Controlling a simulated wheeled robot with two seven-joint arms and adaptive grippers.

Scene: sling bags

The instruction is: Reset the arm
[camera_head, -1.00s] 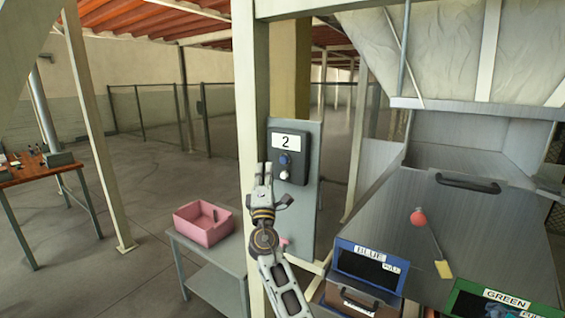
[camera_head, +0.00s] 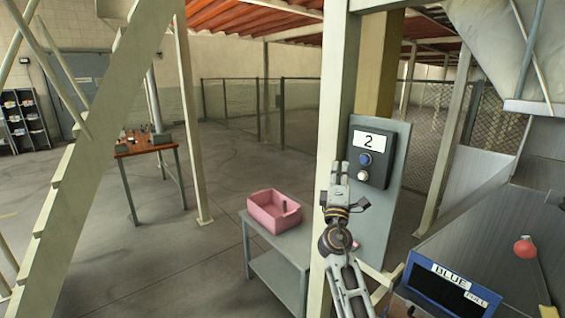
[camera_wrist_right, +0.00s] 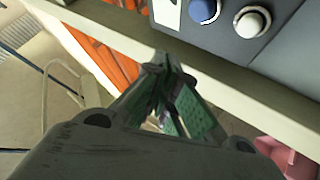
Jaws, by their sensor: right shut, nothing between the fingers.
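My right gripper (camera_head: 340,170) is raised in front of the grey panel (camera_head: 388,225) that carries a dark button box (camera_head: 371,155) marked 2. The fingers point up and are closed together, with nothing between them. The box has a blue button (camera_head: 364,159) and a white button (camera_head: 363,174). In the right wrist view, the closed fingertips (camera_wrist_right: 172,62) are just below the box's edge, apart from the blue button (camera_wrist_right: 204,10) and white button (camera_wrist_right: 252,21). My left gripper is not in view.
A pale post (camera_head: 335,90) stands behind the gripper. A blue-framed BLUE bin (camera_head: 449,286) and a red ball (camera_head: 524,246) are at right.

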